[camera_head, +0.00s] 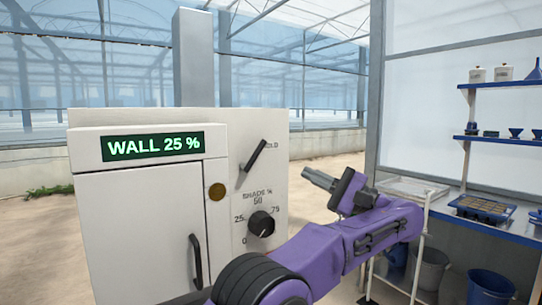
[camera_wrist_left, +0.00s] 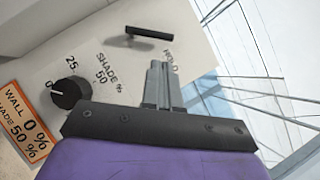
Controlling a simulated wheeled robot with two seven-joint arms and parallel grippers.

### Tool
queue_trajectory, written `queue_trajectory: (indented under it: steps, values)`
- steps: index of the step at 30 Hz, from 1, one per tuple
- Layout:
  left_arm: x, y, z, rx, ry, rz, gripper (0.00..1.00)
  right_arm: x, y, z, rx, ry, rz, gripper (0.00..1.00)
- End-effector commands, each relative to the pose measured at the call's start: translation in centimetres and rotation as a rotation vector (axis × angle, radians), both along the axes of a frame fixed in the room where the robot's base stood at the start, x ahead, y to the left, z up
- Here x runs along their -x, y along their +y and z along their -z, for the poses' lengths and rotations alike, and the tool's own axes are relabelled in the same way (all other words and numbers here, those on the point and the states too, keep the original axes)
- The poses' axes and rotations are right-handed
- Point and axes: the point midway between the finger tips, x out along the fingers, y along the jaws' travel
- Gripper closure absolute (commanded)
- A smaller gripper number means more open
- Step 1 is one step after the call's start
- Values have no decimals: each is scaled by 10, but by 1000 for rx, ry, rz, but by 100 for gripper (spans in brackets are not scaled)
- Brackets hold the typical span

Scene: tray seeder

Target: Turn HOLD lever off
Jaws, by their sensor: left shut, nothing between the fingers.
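The black HOLD lever (camera_head: 257,155) is on the side face of the white control cabinet (camera_head: 279,190), tilted with its upper end to the right. Part of its HOLD label is hidden behind the lever. It also shows in the left wrist view (camera_wrist_left: 150,34), beyond the fingertips. My left gripper (camera_head: 305,172) is to the right of the lever and a little lower, apart from it. Its two grey fingers (camera_wrist_left: 158,66) are together with nothing between them. My right gripper is in neither view.
A black SHADE % dial (camera_head: 261,224) sits below the lever. The cabinet's green display (camera_head: 153,146) reads WALL 25 %. An orange-and-white placard (camera_wrist_left: 24,128) reads WALL 0 %, SHADE 50 %. Blue shelves (camera_head: 500,140) and a white cart (camera_head: 410,187) stand at the right.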

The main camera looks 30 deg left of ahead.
Motion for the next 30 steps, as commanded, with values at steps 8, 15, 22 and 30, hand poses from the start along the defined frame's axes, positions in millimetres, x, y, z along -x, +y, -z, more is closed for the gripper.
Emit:
queue_trajectory:
  steps: [8,15,22,30]
  values:
    - [6,60,-26,1,6,-5,100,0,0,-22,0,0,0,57]
    - [9,96,-38,-1,6,-4,100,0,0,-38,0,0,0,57]
    - [10,105,-38,-2,6,-2,100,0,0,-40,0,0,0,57]
    - [10,105,-36,-2,4,-3,100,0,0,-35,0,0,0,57]
